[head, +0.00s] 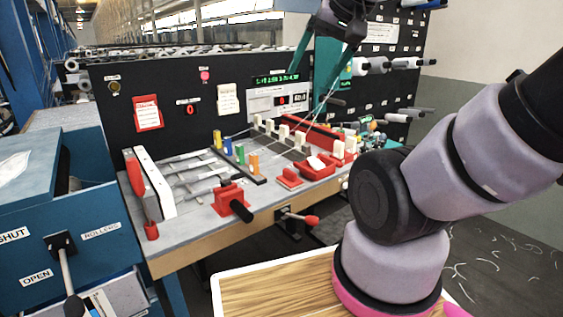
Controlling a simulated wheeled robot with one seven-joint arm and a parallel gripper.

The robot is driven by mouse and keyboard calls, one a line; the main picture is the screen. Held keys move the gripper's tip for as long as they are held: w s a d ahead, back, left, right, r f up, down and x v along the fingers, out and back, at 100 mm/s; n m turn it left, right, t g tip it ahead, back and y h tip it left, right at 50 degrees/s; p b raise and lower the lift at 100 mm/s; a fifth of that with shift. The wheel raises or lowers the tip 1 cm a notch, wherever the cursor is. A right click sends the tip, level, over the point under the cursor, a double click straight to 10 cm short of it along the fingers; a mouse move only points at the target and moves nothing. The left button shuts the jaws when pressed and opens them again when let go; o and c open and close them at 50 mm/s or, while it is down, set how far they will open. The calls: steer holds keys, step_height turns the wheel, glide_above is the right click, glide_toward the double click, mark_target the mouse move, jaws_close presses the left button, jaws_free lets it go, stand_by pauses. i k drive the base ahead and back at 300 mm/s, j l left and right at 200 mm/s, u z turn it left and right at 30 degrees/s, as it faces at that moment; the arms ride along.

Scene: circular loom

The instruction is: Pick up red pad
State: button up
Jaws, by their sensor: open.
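A small flat red piece that looks like the red pad (289,178) lies on the grey worktop near its right front. A larger red block (318,168) with a white patch sits just right of it, and I cannot tell for sure which is the pad. My gripper (304,93) shows at the top centre, a dark body with two long teal fingers pointing down. The fingers are spread with nothing visible between them. It appears above the back of the worktop, apart from the red pieces.
The worktop (195,180) carries a red clamp with a black handle (232,200), coloured blocks and a long red bar (312,134). A blue cabinet (30,225) stands at left. A wooden surface (275,293) is in front. My arm covers much of the right side.

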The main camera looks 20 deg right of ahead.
mark_target(290, 181)
steer(key=u, duration=1)
steer(key=z, duration=1.25)
steer(key=i+l+z, duration=0.2)
steer(key=i+l, duration=0.2)
